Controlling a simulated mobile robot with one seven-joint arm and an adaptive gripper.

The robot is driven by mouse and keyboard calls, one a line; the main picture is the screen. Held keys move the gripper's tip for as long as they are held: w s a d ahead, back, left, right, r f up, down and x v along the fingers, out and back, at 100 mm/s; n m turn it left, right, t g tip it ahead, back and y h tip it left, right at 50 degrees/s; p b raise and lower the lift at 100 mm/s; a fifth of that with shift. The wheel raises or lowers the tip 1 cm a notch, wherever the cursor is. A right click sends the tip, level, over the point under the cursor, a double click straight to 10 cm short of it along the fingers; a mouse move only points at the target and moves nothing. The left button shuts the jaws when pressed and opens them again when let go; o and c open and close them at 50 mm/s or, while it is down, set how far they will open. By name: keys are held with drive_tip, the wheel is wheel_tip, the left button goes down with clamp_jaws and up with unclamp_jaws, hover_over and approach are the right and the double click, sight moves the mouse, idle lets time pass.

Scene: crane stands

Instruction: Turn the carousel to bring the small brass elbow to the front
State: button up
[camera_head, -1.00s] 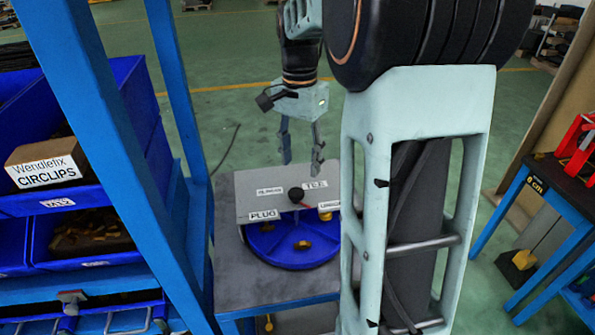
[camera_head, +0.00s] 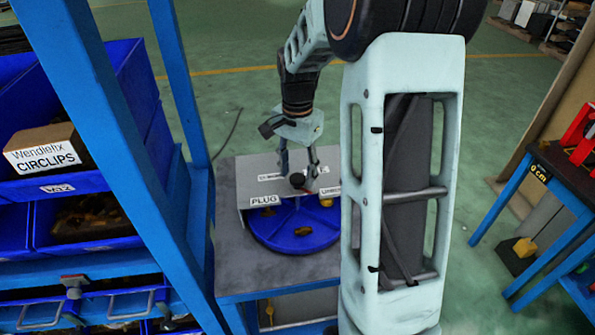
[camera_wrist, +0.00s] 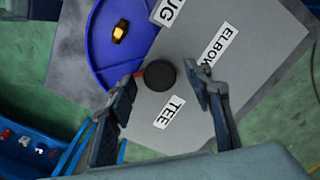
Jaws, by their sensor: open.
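The carousel is a blue round tray (camera_head: 275,238) under a grey cover plate (camera_head: 249,180) on a grey-topped bench. A black knob (camera_head: 297,180) stands at its centre, with a red mark beside it. A brass piece (camera_head: 303,231) lies in the open front part. Others show at the cover's edge, one near the PLUG label (camera_head: 263,200) and one at right (camera_head: 326,202). I cannot tell which is the small elbow. My gripper (camera_head: 298,170) is open above the plate. In the wrist view, its fingers (camera_wrist: 163,89) lie on either side of the knob (camera_wrist: 160,75), with no clear contact.
A blue rack post (camera_head: 181,80) and shelves with blue bins (camera_head: 100,215) and a circlips box (camera_head: 50,150) stand close on the left. A blue-legged table (camera_head: 560,185) is at right. Green floor is open behind the bench.

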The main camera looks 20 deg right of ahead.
clamp_jaws()
idle(0.4)
